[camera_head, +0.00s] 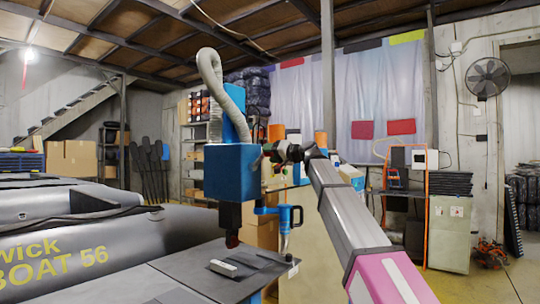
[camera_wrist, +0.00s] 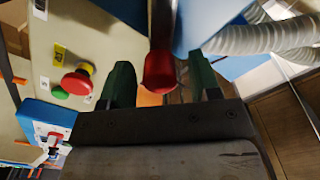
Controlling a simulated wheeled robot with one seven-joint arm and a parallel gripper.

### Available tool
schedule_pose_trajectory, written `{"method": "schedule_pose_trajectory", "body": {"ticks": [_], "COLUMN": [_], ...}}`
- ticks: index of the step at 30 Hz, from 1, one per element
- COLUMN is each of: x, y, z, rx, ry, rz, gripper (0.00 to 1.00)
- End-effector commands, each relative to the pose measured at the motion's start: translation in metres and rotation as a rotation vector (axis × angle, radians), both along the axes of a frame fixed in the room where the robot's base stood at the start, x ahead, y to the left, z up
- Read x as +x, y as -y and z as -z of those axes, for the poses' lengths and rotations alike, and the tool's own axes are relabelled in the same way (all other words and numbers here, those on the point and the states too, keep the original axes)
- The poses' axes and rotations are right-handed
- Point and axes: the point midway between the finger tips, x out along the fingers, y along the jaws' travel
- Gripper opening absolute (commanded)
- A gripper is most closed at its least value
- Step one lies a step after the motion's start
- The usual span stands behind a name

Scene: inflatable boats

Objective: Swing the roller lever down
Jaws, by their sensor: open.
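The roller lever's red grip (camera_wrist: 160,70) shows close up in the wrist view, hanging from a dark rod at the top of the picture. My gripper (camera_wrist: 160,84) is open, with one green finger on each side of the red grip. Gaps show between the grip and both fingers in this view; its depth between them is hard to tell. In the head view my gripper (camera_head: 268,154) is at the right side of the blue machine head (camera_head: 230,172). The lever cannot be made out there.
A red button (camera_wrist: 77,82) and a green button (camera_wrist: 60,93) sit left of the fingers. A ribbed hose (camera_wrist: 265,35) runs at the upper right. Below the machine head is a grey worktable (camera_head: 190,272). An inflatable boat (camera_head: 75,240) lies at the left.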

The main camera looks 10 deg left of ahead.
Motion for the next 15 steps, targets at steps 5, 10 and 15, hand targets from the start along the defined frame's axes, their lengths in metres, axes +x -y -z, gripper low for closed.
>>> {"method": "schedule_pose_trajectory", "body": {"ticks": [5, 10, 15], "x": [0.0023, 0.0022, 0.002], "y": [-0.0054, -0.0054, -0.0052], "z": [0.0003, 0.0004, 0.0004], "rx": [-0.001, -0.001, 0.0], "ry": [0.0, 0.0, 0.0], "rz": [0.001, 0.001, 0.0], "gripper": [0.57, 0.57, 0.14]}}
